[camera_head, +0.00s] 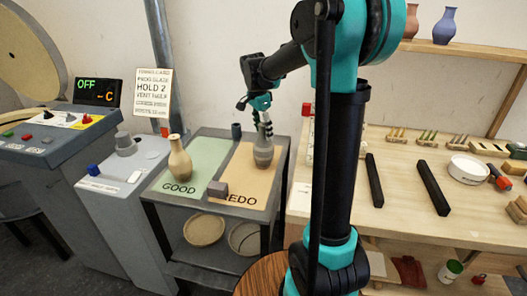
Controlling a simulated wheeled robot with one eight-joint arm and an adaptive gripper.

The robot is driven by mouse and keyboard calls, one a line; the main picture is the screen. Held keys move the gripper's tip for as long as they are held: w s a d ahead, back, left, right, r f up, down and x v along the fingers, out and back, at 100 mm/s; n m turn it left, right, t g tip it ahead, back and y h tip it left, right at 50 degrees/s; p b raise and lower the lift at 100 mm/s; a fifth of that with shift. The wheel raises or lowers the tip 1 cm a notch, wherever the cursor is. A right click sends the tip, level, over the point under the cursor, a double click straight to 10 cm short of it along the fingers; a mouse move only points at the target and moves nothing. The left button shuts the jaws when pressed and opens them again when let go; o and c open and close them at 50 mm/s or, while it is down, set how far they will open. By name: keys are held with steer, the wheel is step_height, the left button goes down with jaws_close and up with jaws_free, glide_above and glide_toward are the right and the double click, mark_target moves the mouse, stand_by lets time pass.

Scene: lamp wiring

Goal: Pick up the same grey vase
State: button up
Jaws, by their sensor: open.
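A grey vase (263,153) stands upright on the orange REDO half (245,176) of a small dark table. My gripper (262,122) is directly above it, pointing down, with its fingers at or around the vase's neck. The fingers are small in the picture, and I cannot tell whether they touch the vase. The gripper is open. A beige vase (180,160) stands upright on the green GOOD half (205,160), to the left.
A small grey block (217,189) sits at the front between the halves. A dark cup (236,131) stands at the back. A control bench (125,175) is to the left. The wooden workbench (400,200) to the right holds dark bars and tools.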

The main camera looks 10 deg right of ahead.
steer(key=shift+f, duration=0.1)
jaws_close()
stand_by(0.4)
